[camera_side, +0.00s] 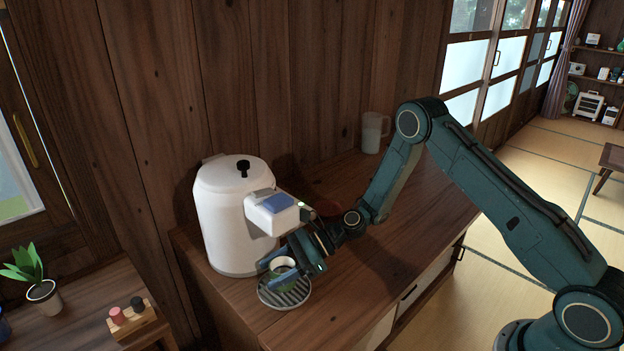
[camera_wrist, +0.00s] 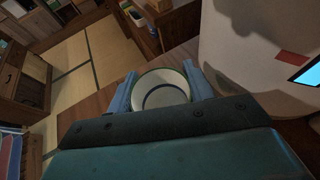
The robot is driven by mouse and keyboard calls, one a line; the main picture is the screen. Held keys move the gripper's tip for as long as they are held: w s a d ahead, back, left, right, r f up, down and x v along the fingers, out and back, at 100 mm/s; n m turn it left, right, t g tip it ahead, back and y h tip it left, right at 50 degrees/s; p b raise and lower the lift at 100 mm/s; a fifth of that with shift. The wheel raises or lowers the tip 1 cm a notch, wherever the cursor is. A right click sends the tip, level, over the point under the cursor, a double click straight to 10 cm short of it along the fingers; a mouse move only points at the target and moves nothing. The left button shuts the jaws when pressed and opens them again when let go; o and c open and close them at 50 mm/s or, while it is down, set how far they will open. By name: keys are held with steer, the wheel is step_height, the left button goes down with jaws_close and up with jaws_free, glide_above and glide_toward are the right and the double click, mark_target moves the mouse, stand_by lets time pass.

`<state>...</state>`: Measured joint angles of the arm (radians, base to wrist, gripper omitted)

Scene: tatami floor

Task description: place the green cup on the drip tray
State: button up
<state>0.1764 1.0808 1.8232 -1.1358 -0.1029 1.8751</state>
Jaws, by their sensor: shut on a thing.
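The green cup (camera_side: 280,267) is between the blue fingers of my gripper (camera_side: 287,259), at or just above the drip tray. In the wrist view the cup (camera_wrist: 161,90) shows its pale inside and thin green rim, with one finger of my gripper (camera_wrist: 161,93) on each side. My gripper is shut on the cup. The round slatted drip tray (camera_side: 290,297) sits on the wooden cabinet in front of the white dispenser (camera_side: 222,225). I cannot tell whether the cup's base touches the tray, as the fingers hide part of it.
The dispenser's spout head (camera_side: 274,212) juts out close above my gripper. A clear jug (camera_side: 373,132) stands at the back of the cabinet top (camera_side: 345,270), against the wooden wall. A potted plant (camera_side: 42,291) and a small wooden stand (camera_side: 132,321) are on a surface at left.

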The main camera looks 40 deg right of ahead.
steer(key=shift+f, duration=0.15)
steer(key=o, duration=1.1)
steer(key=shift+r, duration=0.2)
steer(key=v, duration=1.2)
